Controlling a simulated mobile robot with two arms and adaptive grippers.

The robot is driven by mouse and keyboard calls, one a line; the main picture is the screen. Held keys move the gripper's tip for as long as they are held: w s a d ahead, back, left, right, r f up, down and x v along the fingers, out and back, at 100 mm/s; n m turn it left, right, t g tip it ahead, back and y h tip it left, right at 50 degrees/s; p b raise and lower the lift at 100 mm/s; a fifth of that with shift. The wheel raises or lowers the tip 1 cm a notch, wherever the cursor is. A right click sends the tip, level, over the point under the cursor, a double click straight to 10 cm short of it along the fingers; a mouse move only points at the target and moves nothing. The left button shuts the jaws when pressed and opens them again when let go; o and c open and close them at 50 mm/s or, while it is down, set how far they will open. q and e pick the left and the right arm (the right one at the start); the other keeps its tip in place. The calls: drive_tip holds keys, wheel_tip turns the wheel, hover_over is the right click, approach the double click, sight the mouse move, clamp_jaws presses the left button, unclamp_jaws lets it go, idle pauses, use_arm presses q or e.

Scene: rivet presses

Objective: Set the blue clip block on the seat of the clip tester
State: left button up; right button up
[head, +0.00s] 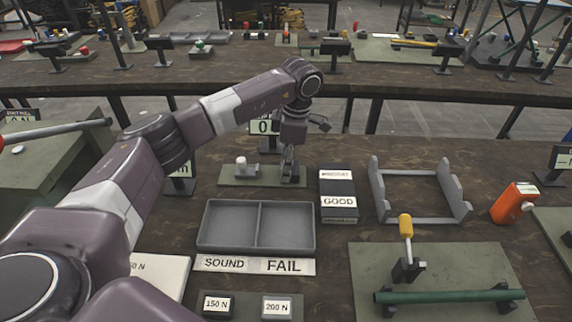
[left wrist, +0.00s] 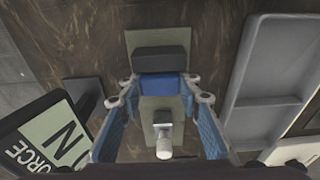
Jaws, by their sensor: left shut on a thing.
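The clip tester appears to be the small green plate (head: 225,176) with a short white-topped post (head: 240,165), behind the grey tray. In the left wrist view the plate (left wrist: 136,42) carries a dark block (left wrist: 160,60) and the white post (left wrist: 164,148). My left gripper (head: 289,178) is over the plate's right end, pointing down. It is shut on the blue clip block (left wrist: 160,85), which sits between the fingers beside the dark block. I cannot tell whether the blue block touches the plate or seat. My right gripper is out of view.
A force display (head: 263,127) stands behind the plate. A two-part grey tray (head: 257,247) is in front, empty. A dark GOOD box (head: 338,184) and a grey frame (head: 418,219) are to the right. A toggle clamp fixture (head: 470,262) lies front right.

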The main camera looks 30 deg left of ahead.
use_arm(q)
drive_tip(key=o, duration=1)
drive_tip(key=shift+f, duration=0.1)
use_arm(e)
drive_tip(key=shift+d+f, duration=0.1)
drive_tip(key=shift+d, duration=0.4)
use_arm(q)
drive_tip(key=shift+r, duration=0.3)
drive_tip(key=shift+w+d+r+b, duration=0.1)
drive_tip(key=shift+d+r+b, duration=0.15)
drive_tip(key=shift+r, duration=1.7)
drive_tip(key=shift+w+d+r+b, duration=0.15)
drive_tip(key=shift+r+b, duration=0.25)
drive_tip(key=shift+r, duration=1.55)
drive_tip(key=shift+w+d+r+b, duration=0.1)
drive_tip(key=shift+d+r+b, duration=0.2)
drive_tip(key=shift+r, duration=1.65)
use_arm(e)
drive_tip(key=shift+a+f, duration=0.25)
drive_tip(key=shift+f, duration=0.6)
